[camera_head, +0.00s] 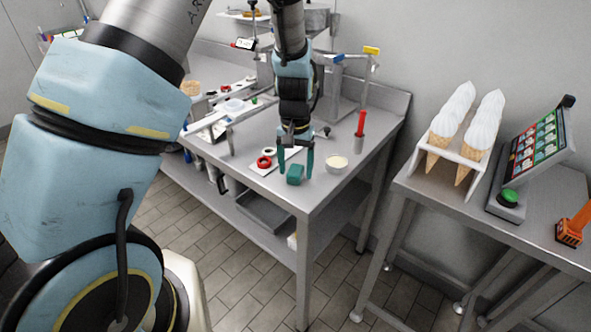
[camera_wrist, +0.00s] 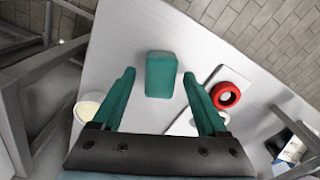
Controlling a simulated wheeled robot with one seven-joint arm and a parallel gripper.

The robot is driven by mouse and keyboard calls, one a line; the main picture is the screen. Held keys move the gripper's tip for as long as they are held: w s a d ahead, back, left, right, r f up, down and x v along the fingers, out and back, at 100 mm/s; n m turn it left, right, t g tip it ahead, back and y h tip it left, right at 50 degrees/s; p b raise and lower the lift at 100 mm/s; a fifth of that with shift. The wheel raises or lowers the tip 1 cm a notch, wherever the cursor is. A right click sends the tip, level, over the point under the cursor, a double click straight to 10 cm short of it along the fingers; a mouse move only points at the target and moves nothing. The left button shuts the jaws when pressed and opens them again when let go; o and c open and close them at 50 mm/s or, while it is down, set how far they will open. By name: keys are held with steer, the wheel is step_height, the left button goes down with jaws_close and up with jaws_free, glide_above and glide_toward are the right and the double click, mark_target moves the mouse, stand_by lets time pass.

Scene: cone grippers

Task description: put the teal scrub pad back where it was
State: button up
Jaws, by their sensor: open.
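The teal scrub pad (camera_head: 295,174) lies on the metal table (camera_head: 318,190) near its front corner. In the wrist view the pad (camera_wrist: 161,74) is a rounded teal block just beyond and between the two green fingertips. My gripper (camera_head: 296,164) is open, pointing down over the pad; in the wrist view its fingers (camera_wrist: 158,76) are spread wide with nothing between them. Whether the fingertips reach down beside the pad is hard to tell.
A red ring (camera_head: 264,162) lies on a white board left of the pad. A cream-filled bowl (camera_head: 337,164) stands to the right, and a red-handled tool in a holder (camera_head: 360,128) behind it. A cone rack (camera_head: 447,155) stands on another table at right.

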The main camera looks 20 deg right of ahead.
mark_target(295, 170)
step_height(295, 170, up, 11)
steer(key=b, duration=0.3)
steer(key=s+a+n, duration=0.2)
steer(key=a+n, duration=0.1)
steer(key=a, duration=1.2)
steer(key=s+a+n+t, duration=0.1)
steer(key=s+a+n, duration=0.1)
steer(key=a, duration=1.3)
steer(key=shift+n, duration=0.7)
steer(key=shift+a, duration=0.1)
